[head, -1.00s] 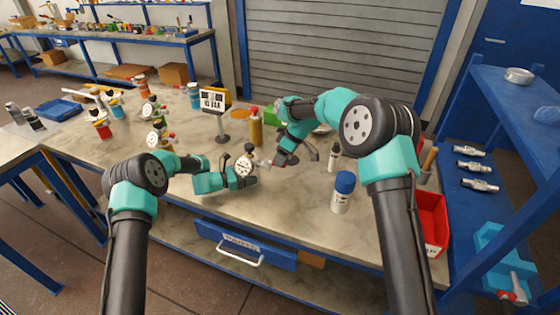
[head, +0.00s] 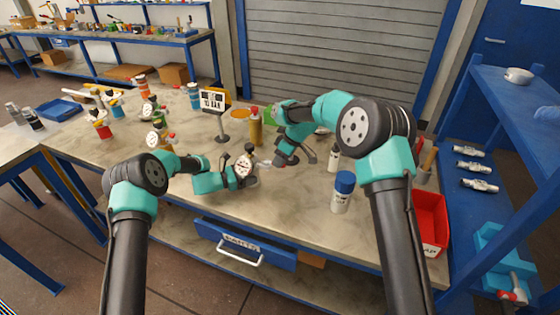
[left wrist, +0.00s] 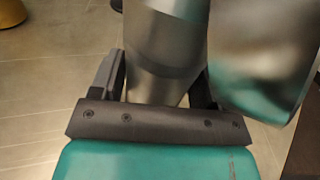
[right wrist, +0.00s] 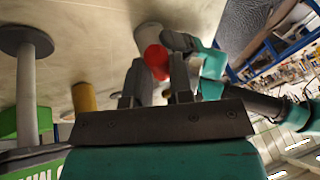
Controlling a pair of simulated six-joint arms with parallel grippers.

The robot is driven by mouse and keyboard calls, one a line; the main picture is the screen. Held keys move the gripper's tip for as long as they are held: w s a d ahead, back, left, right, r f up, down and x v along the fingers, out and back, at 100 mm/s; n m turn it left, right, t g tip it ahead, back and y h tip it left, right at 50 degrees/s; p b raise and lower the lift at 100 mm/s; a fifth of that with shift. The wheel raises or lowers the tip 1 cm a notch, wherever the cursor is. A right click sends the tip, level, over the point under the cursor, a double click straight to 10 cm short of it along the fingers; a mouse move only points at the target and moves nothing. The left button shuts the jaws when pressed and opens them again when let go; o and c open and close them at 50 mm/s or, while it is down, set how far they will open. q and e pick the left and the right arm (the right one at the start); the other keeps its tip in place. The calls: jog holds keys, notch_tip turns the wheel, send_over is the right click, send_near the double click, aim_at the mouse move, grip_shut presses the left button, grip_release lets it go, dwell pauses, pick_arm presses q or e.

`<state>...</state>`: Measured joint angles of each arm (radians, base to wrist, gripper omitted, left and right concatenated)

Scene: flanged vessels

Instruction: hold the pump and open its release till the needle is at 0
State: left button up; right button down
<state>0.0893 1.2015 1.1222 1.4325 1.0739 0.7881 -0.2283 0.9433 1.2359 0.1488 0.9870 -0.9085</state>
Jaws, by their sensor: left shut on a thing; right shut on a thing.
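The pump with its round white dial gauge (head: 244,166) is near the front middle of the bench in the head view. My left gripper (head: 232,180) is shut on the pump's grey metal body (left wrist: 163,55), which fills the space between its fingers in the left wrist view. My right gripper (head: 284,162) is just right of the gauge. In the right wrist view its fingers are shut on the red release (right wrist: 156,57) at the end of a pale cylindrical part. The dial's needle is too small to read.
A sign on a stand (head: 213,101) and a yellow bottle (head: 255,128) stand behind the pump. A blue-capped bottle (head: 342,192) and a smaller white bottle (head: 333,158) stand to the right, with a red bin (head: 430,222) beyond.

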aim_at(243, 167)
jog(key=shift+s+m, duration=0.1)
jog(key=shift+m, duration=0.2)
jog(key=s+a+m+t+h, duration=0.2)
jog(key=a+m+t+h, duration=0.2)
jog(key=m, duration=1.3)
jog(key=shift+s+a+t+h, duration=0.4)
jog(key=shift+a+t, duration=0.6)
jog(key=shift+a, duration=0.35)
dwell(0.3)
jog(key=shift+m, duration=0.3)
jog(key=c, duration=1)
grip_release()
jog(key=shift+r, duration=0.1)
